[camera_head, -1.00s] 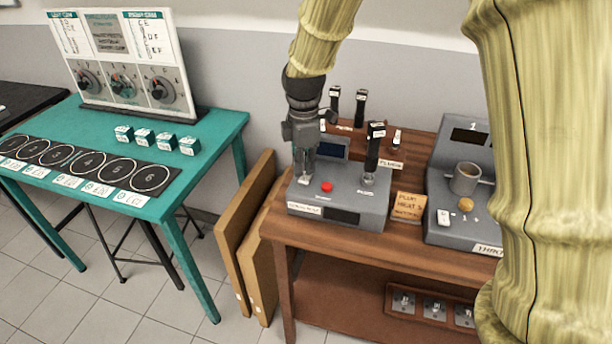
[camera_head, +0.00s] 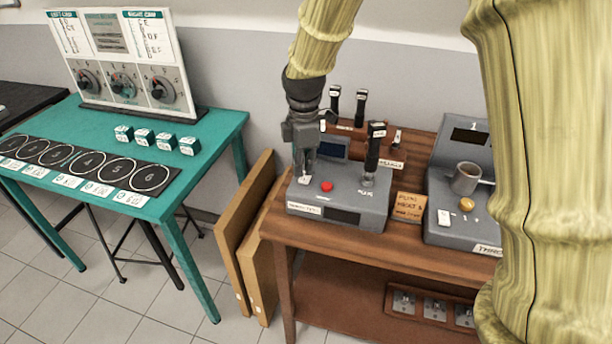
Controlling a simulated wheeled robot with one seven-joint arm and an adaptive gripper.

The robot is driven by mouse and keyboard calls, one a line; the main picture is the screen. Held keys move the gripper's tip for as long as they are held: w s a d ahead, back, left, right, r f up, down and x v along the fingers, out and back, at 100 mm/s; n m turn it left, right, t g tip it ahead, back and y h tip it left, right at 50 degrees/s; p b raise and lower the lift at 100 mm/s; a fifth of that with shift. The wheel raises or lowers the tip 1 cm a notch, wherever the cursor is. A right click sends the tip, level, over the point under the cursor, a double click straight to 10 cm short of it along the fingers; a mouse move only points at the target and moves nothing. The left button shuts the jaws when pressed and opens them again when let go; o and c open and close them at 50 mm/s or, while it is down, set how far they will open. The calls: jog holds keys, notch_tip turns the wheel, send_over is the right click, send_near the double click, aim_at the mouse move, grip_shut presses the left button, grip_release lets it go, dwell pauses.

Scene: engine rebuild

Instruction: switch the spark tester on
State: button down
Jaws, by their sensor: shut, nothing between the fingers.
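The spark tester appears to be the grey box (camera_head: 345,200) on the wooden bench, with a red button (camera_head: 326,186), a dark screen and a black-handled plug (camera_head: 374,150) standing upright at its right. A small white switch (camera_head: 304,180) sits on its top at the left. My gripper (camera_head: 304,174) points down, shut and empty, with its fingertips right at or just above this switch. I cannot tell whether they touch it. The switch's position is too small to read.
More black-handled plugs (camera_head: 361,107) stand behind the box. A second grey device (camera_head: 465,205) with a metal cup (camera_head: 466,178) stands to the right. A wooden sign (camera_head: 408,207) is between them. A teal table (camera_head: 215,135) is at the left, with boards leaning between.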

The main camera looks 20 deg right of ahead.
aim_at(304, 179)
jog(key=shift+f, duration=1.05)
dwell(0.9)
jog(key=shift+s+r, duration=0.1)
jog(key=shift+r, duration=0.05)
jog(key=shift+r+p, duration=3.1)
jog(key=shift+r, duration=0.3)
jog(key=shift+f, duration=0.1)
